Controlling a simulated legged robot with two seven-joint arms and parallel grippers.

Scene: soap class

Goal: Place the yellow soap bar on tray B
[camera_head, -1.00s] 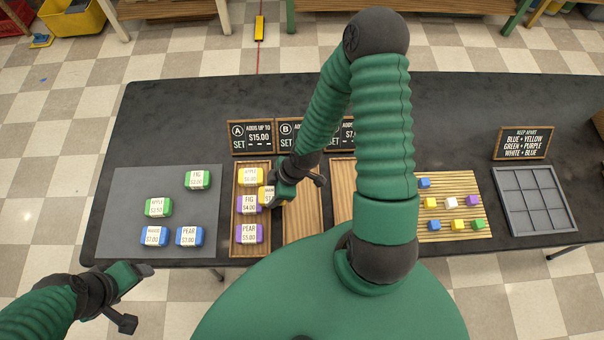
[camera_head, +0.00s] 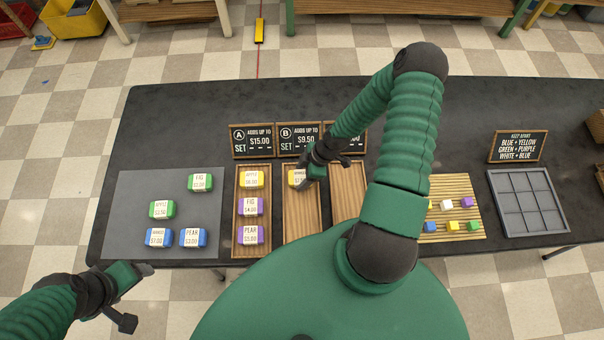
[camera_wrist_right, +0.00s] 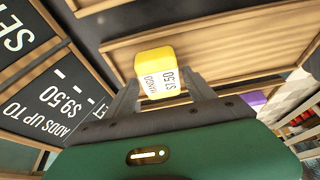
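Another yellow bar (camera_head: 251,178) lies in tray A (camera_head: 250,194) with two purple bars. My left gripper (camera_head: 130,290) is open and empty at the lower left, off the table.
Green and blue soap bars lie on the grey mat (camera_head: 130,200) at left. Sign A (camera_head: 252,140) and sign B (camera_head: 300,138) stand behind the trays. A third wooden tray (camera_head: 345,190) is partly behind my right arm. Small cubes on a slatted mat (camera_head: 455,187) and a grey grid tray (camera_head: 528,200) are at right.

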